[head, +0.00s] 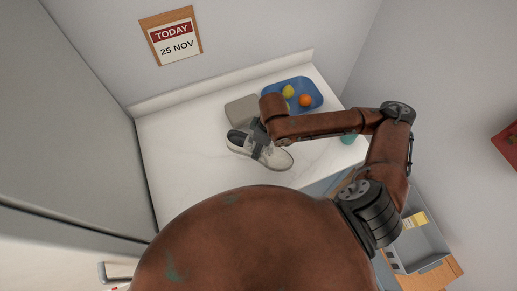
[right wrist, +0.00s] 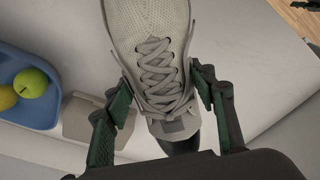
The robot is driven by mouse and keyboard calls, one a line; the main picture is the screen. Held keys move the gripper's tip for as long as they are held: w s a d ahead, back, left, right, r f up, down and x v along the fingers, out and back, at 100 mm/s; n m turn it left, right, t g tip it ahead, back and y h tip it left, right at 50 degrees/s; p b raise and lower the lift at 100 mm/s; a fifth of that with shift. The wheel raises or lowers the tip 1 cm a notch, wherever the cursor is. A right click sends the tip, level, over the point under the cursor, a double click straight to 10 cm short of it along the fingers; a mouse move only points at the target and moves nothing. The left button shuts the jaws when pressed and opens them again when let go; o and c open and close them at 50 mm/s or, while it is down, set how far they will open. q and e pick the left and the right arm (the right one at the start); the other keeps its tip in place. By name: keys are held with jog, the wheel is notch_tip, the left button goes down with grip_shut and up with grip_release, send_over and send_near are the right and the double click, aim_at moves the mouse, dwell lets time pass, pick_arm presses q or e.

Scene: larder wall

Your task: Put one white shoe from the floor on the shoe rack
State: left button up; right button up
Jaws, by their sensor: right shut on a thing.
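One white shoe (head: 273,157) with grey laces is over the pale countertop in the head view; I cannot tell whether its sole touches the surface. My right gripper (head: 259,134) is shut across the shoe. In the right wrist view the shoe (right wrist: 150,25) shows from above, its laced part between the two green-padded fingers (right wrist: 163,88) and its toe cut off by the top edge. My left gripper is not in view. No shoe rack can be made out.
A blue tray (head: 312,90) with a green apple (head: 288,91) and an orange (head: 305,100) stands behind the shoe, beside a grey-beige box (head: 240,110). The countertop's left part (head: 180,160) is clear. A grey bin (head: 432,240) is at lower right. A tall cabinet borders the left.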

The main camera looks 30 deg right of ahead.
jog(key=w+f, duration=0.1)
jog(key=f, duration=0.1)
jog(key=w+d+f, duration=0.1)
jog(key=w, duration=0.1)
jog(key=w+f, duration=0.1)
jog(key=f, duration=0.1)
jog(key=shift+w+d+f+p, duration=0.3)
jog(key=shift+d+f+p, duration=0.05)
jog(key=shift+p, duration=0.05)
jog(key=shift+w+f, duration=0.1)
jog(key=shift+f, duration=1.5)
jog(key=shift+f, duration=0.1)
jog(key=o, duration=1.5)
jog(key=shift+d, duration=0.1)
jog(key=shift+c, duration=0.2)
